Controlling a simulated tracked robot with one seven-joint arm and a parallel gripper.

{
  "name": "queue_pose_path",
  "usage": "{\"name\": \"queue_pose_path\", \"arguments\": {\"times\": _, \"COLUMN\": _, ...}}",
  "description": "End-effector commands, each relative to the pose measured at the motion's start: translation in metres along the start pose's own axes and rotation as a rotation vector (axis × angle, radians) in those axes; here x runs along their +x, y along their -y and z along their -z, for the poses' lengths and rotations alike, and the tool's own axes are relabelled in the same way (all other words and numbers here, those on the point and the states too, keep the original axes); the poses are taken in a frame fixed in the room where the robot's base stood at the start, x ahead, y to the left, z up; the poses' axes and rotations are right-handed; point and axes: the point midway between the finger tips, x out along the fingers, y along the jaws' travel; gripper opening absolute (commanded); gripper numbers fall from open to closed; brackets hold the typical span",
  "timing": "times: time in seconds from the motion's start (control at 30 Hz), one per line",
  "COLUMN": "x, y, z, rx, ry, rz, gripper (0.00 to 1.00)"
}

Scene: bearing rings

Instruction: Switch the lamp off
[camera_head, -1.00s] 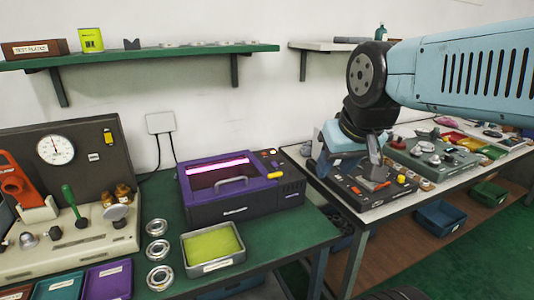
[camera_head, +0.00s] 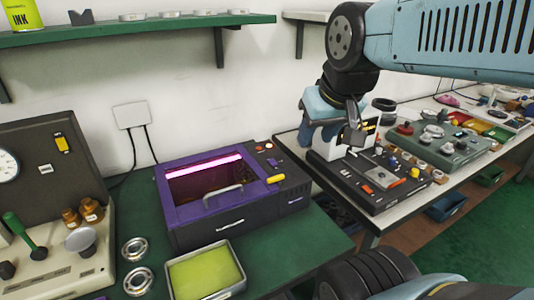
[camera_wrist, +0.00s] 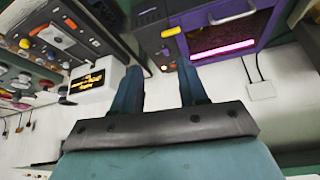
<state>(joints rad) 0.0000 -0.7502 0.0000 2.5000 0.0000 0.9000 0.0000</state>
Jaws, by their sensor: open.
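The lamp is a glowing pink tube (camera_head: 204,165) behind the window of a purple and black box (camera_head: 190,222) on the green bench. The box also shows upside down at the upper right of the wrist view, with the tube lit (camera_wrist: 222,48).
A black control panel (camera_head: 378,195) lies below my gripper, and a white box with a dark display (camera_wrist: 88,82) stands close by. A tray with a yellow-green pad (camera_head: 203,270) and metal rings (camera_head: 138,281) lie before the lamp box. A green shelf (camera_head: 150,32) hangs above.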

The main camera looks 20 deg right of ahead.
Motion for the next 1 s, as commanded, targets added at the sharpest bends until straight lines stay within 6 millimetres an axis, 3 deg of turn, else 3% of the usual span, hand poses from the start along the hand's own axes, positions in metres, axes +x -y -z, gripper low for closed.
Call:
{"name": "queue_pose_path", "arguments": {"times": 0.1, "x": 0.000, "y": 0.000, "z": 0.001, "rx": 0.000, "ry": 0.001, "rz": 0.000, "gripper": 0.49}}
{"name": "queue_pose_path", "arguments": {"times": 0.27, "x": 0.003, "y": 0.000, "z": 0.010, "rx": -0.008, "ry": 0.021, "rz": -0.001, "gripper": 0.49}}
{"name": "queue_pose_path", "arguments": {"times": 0.47, "x": 0.016, "y": 0.001, "z": 0.039, "rx": -0.032, "ry": 0.088, "rz": -0.002, "gripper": 0.49}}
{"name": "queue_pose_path", "arguments": {"times": 1.0, "x": 0.085, "y": 0.001, "z": 0.124, "rx": -0.114, "ry": 0.287, "rz": 0.012, "gripper": 0.49}}
